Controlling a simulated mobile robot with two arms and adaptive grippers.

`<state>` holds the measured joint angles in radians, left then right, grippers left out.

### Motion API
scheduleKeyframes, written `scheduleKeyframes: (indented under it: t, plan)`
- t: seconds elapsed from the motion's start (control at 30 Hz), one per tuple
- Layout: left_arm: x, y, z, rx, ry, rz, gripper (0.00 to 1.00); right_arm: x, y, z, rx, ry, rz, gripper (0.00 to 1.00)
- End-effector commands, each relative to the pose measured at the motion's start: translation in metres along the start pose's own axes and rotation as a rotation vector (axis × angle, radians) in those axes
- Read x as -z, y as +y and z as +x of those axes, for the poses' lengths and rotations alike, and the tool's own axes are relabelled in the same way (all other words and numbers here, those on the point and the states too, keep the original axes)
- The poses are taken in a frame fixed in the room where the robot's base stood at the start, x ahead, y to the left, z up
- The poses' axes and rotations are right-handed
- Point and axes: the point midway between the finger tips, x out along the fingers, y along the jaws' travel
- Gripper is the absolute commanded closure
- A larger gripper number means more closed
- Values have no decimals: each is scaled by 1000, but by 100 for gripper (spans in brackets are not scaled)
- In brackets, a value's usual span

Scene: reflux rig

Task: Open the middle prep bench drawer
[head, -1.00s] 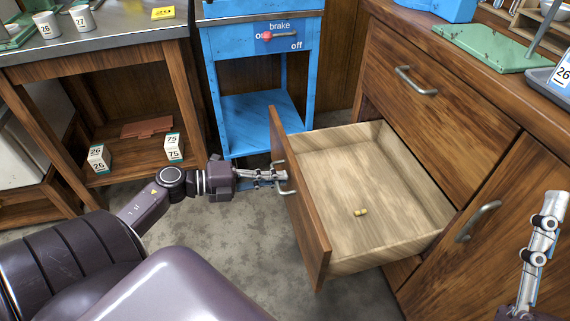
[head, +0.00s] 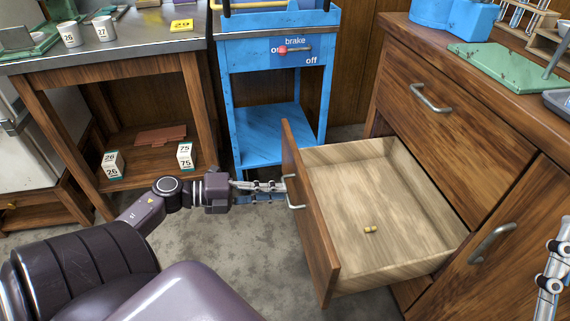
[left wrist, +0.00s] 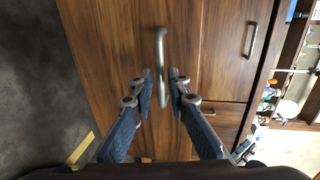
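The open wooden drawer (head: 385,205) of the prep bench is pulled well out, below a closed drawer (head: 440,115). Its bar handle (head: 293,192) is on the front panel and also shows in the left wrist view (left wrist: 161,50). My left gripper (head: 284,187) is at this handle; in the left wrist view its fingers (left wrist: 163,88) stand apart, on either side of the handle's near end, with gaps showing. My right gripper (head: 558,255) is at the right edge, partly cut off; its finger opening cannot be made out.
A small tan piece (head: 370,230) lies in the drawer. A cupboard door with a handle (head: 490,243) is right of it. A blue cart (head: 270,135) stands behind the drawer. A wooden table (head: 150,50) is at left. Grey floor (head: 240,265) is clear before the drawer front.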

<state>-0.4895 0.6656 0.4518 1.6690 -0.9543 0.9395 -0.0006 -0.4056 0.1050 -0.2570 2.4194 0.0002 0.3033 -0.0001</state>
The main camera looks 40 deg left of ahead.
Motion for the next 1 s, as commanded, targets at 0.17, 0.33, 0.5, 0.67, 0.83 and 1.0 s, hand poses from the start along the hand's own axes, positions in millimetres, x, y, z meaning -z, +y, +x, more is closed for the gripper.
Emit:
scheduleKeyframes:
  t: [0.17, 0.33, 0.5, 0.67, 0.83, 1.0]
  plan:
    - [0, 2, -41, -4, -2, -2, 85, 0, 0, 0, 0, 0, 0, 60]
    - [0, 1, -70, -2, -1, -1, 85, 0, 0, 0, 0, 0, 0, 60]
    - [0, 0, -85, 0, -1, 0, 85, 0, 0, 0, 0, 0, 0, 60]
    - [0, 0, -88, 1, 0, 0, 85, 0, 0, 0, 0, 0, -1, 60]
    - [0, 0, -87, 1, 0, 0, 85, 0, 0, 0, 0, 0, -1, 60]
    - [0, 0, -87, 1, 0, 1, 85, 0, 0, 0, 0, 0, -1, 60]
